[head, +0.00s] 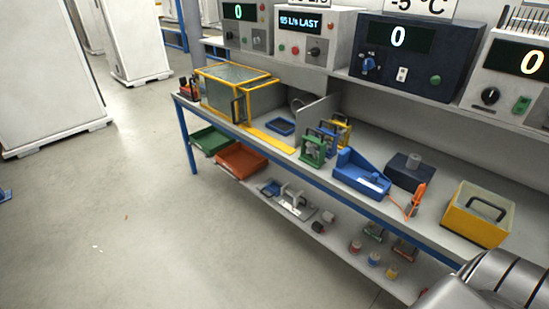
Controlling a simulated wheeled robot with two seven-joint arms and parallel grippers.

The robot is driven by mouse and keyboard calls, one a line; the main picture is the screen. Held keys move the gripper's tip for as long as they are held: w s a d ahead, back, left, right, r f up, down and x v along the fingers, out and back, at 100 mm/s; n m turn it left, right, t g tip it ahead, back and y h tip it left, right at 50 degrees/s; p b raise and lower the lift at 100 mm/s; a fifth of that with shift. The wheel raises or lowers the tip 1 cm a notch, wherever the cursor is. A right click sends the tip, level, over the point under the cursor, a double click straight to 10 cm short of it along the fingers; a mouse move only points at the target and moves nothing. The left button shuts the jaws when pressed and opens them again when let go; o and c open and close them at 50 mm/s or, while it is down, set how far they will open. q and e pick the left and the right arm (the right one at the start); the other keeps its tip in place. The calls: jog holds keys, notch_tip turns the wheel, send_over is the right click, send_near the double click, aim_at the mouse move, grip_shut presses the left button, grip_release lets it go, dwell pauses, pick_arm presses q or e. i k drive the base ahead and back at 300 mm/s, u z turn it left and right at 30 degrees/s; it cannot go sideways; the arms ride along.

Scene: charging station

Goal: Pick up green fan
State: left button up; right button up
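The green fan (313,149) is a small framed unit standing upright on the grey bench top, near the front edge and about the middle of the picture. A blue fan (327,136) and a yellow fan (342,128) stand close behind it in a row. No gripper touches the green fan. A grey part of my own arm shows in the lower right corner, but its fingers are out of the picture. My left gripper is not in view.
A yellow-framed clear case (237,92) is at left. The lower shelf (330,240) holds small parts. The floor (130,210) in front is clear.

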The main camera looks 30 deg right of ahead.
aim_at(308, 152)
jog(key=u, duration=0.45)
jog(key=i, duration=1.95)
jog(key=z, duration=0.25)
